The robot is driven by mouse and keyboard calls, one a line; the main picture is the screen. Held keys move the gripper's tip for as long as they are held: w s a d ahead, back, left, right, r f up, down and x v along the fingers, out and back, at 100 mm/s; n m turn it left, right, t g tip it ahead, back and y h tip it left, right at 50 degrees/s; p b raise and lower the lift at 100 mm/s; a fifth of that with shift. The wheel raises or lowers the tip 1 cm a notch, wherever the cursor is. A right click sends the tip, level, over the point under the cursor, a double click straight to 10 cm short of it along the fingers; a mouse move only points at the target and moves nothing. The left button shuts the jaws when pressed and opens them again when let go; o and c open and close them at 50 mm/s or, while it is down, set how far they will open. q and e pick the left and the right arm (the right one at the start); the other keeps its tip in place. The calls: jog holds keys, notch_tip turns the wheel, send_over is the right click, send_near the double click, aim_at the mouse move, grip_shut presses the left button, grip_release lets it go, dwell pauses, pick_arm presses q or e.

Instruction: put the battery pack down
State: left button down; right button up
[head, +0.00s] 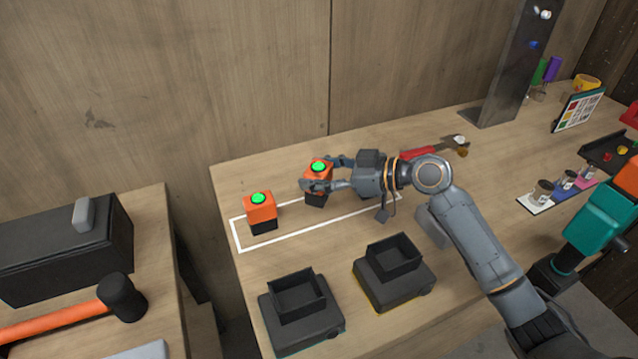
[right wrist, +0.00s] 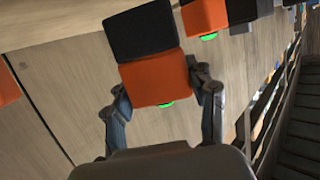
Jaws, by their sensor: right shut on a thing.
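My right gripper (head: 325,176) is shut on an orange and black battery pack (head: 317,189) with a green top. The pack is upright above or on the white outlined area (head: 300,233) of the table; I cannot tell whether its base touches the wood. In the right wrist view, the fingers sit on both sides of the pack's orange part (right wrist: 155,78), and its black part (right wrist: 140,32) points away from the gripper. A similar pack (head: 261,212) stands inside the outline, to the left and apart. My left gripper is not in view.
Two black chargers with empty sockets stand in front, one left (head: 303,318) and one right (head: 394,284). A red-handled tool (head: 420,153) lies behind my wrist. A teal and orange tool (head: 597,217) is at the right. Bare wood lies between the two packs.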

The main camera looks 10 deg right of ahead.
jog(key=shift+w+d+f, duration=0.1)
jog(key=shift+w+f, duration=0.35)
jog(key=shift+w, duration=0.05)
notch_tip(320, 180, down, 3)
jog(key=shift+w+f+p, duration=0.1)
jog(key=shift+w+p, duration=0.05)
jog(key=shift+p, duration=0.35)
jog(key=shift+f, duration=0.15)
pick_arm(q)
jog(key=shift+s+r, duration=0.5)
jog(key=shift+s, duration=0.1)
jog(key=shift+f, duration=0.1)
pick_arm(e)
jog(key=shift+f+b, duration=0.2)
jog(key=shift+b, duration=0.1)
jog(key=o, duration=1.6)
jog(key=shift+c, duration=0.2)
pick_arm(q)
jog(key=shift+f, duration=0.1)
